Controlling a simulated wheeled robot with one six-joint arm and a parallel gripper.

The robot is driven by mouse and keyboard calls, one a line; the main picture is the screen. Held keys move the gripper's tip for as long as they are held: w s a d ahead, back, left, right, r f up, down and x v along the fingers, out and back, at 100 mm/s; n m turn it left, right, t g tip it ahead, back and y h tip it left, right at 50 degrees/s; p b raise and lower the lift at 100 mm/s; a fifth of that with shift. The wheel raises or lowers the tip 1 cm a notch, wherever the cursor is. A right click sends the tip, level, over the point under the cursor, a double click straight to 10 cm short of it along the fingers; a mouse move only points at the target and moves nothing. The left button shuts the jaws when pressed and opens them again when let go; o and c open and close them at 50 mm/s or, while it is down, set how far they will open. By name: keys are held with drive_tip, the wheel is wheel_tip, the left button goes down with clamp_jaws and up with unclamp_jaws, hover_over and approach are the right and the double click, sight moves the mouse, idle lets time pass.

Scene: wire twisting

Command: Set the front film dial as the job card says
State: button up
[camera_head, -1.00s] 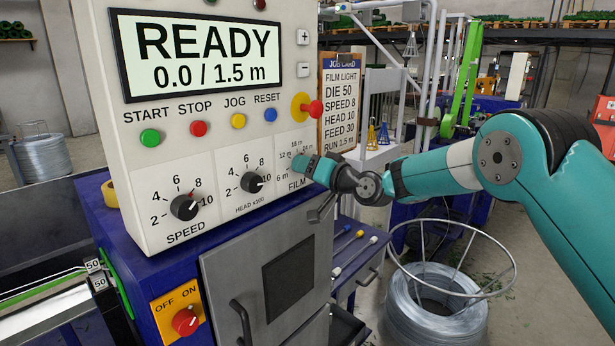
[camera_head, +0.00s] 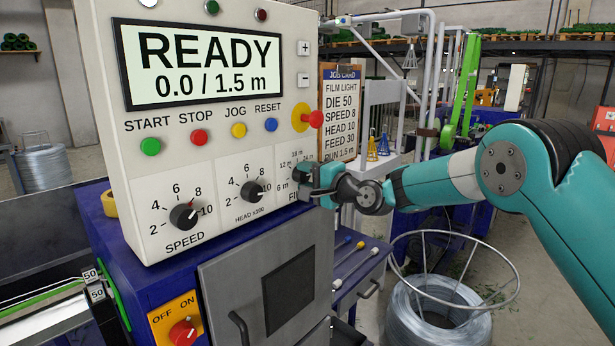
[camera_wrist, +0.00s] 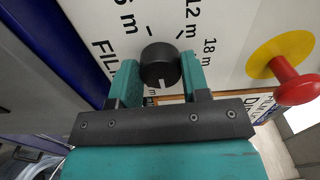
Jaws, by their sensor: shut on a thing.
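The black film dial (camera_wrist: 160,63) sits between my two teal fingers in the wrist view. My gripper (camera_wrist: 160,82) is shut on it, one finger on each side. A white mark shows on the dial's lower edge in that view. The labels 6 m, 12 m and 18 m stand around it. In the head view my gripper (camera_head: 310,184) is at the panel's lower right and covers most of the dial and part of the FILM label. The job card (camera_head: 340,112) reads FILM LIGHT, DIE 50, SPEED 8, HEAD 10, FEED 30, RUN 1.5 m.
The red knob on a yellow disc (camera_wrist: 292,80) stands out close to my gripper. The speed dial (camera_head: 183,216) and head dial (camera_head: 252,190) are to the left on the panel. The display (camera_head: 203,65) reads READY, 0.0 / 1.5 m. A wire coil (camera_head: 438,312) stands below my arm.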

drive_tip(key=shift+m, duration=1.2)
drive_tip(key=o, duration=0.9)
drive_tip(key=shift+d, duration=0.1)
drive_tip(key=shift+b+v, duration=3.3)
drive_tip(key=shift+v, duration=5.4)
drive_tip(key=shift+s, duration=0.1)
